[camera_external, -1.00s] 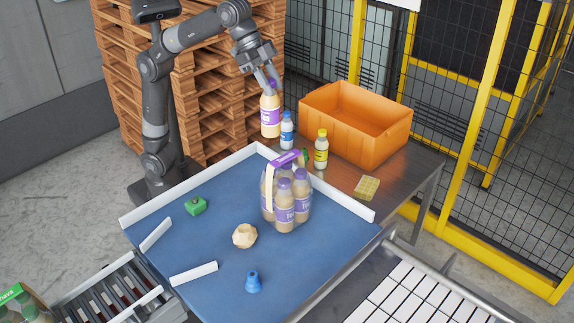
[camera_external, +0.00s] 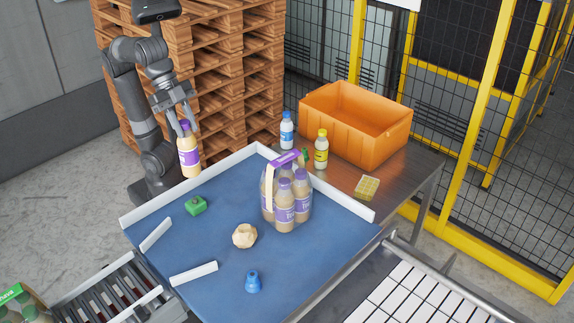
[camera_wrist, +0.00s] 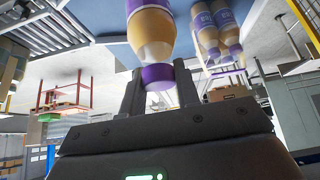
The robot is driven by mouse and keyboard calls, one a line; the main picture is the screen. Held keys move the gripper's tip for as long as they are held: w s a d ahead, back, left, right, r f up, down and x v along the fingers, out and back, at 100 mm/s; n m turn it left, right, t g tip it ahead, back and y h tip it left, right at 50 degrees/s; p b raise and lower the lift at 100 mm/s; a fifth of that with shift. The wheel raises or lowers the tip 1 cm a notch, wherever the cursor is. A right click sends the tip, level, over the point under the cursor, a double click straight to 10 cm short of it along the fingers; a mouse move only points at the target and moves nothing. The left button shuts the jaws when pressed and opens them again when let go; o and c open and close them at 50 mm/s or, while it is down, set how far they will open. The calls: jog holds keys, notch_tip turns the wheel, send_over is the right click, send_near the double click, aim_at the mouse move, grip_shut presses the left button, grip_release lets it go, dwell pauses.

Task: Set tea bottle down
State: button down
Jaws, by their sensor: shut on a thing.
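The tea bottle (camera_external: 189,155), with a cream body, purple label and purple cap, is held by its top in my gripper (camera_external: 184,124). It hangs upright above the back left edge of the blue table (camera_external: 190,240), with air seemingly below it. In the wrist view my gripper (camera_wrist: 160,92) has its two fingers on either side of the purple cap of the bottle (camera_wrist: 152,35). A pack of several similar bottles (camera_external: 286,200) with a purple handle stands on the blue table; some of these bottles also show at the upper right of the wrist view (camera_wrist: 215,30).
A green object (camera_external: 196,205), a crumpled beige lump (camera_external: 244,235) and a blue piece (camera_external: 253,282) lie on the blue table. A blue-capped bottle (camera_external: 287,130), yellow bottle (camera_external: 321,149), yellow sponge-like block (camera_external: 367,188) and orange crate (camera_external: 345,140) occupy the metal table. White rails edge the blue surface.

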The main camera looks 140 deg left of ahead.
jog(key=shift+f, duration=0.35)
jog(key=w+a+f, duration=0.5)
jog(key=a+f, duration=0.5)
jog(key=f, duration=0.1)
jog(key=shift+w, duration=0.4)
jog(key=shift+f, duration=0.1)
jog(key=shift+f, duration=0.1)
jog(key=c, duration=1.1)
grip_release()
